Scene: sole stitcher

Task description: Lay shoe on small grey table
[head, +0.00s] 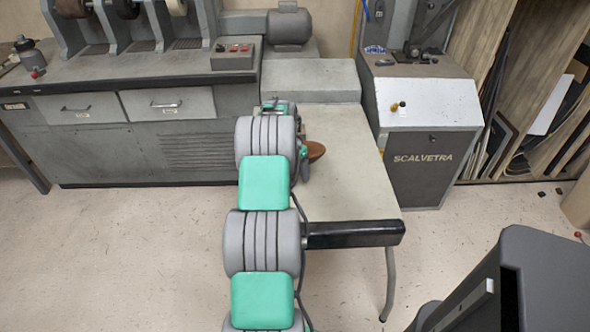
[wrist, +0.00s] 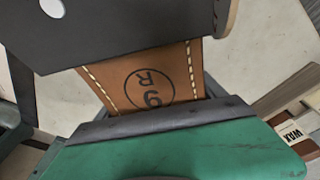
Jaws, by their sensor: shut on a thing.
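The shoe (head: 316,150) shows as a small brown piece beside the end of my arm, over the small grey table (head: 350,185); my arm hides most of it. In the wrist view, its brown leather (wrist: 150,85) has pale stitching along the sides and a circled 9 with an R. My gripper (head: 303,158) is shut on the shoe, with dark and green parts around the leather in the wrist view. I cannot tell whether the shoe touches the tabletop.
A grey bench with machines (head: 130,75) stands at the left, and a Scalvetra machine (head: 425,140) at the right. A black bar (head: 355,234) runs along the table's front. A label reading WAX (wrist: 292,135) shows at right in the wrist view. The tabletop's right side is clear.

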